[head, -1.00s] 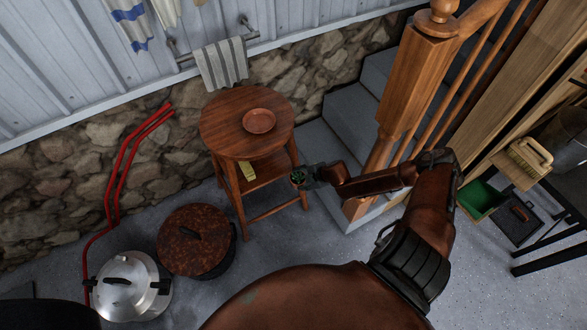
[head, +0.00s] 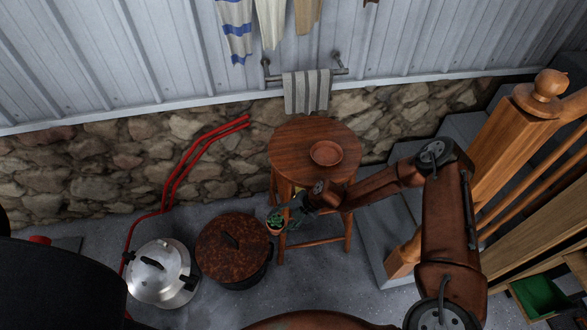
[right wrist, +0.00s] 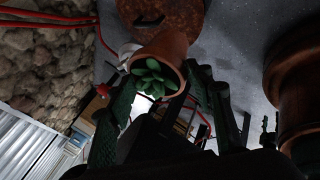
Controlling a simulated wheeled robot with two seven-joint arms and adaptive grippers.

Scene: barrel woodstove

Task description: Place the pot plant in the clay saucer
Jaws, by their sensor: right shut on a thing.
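The pot plant (head: 275,222) is a small terracotta pot with a green succulent. My right gripper (head: 289,210) is shut on it and holds it in front of the round wooden table's left side. The pot plant also shows in the right wrist view (right wrist: 160,64), between the fingers of my right gripper (right wrist: 168,95). The clay saucer (head: 325,153) is a shallow reddish dish lying on the table top, with nothing in it. The pot plant is apart from the saucer, to its lower left in the head view. My left gripper is not in view.
The round wooden table (head: 300,140) stands by the stone wall. A rusty lidded pot (head: 230,240) and a silver pot (head: 160,270) stand on the floor at left. The wooden railing post (head: 505,150) and stairs are at right. The table top around the saucer is clear.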

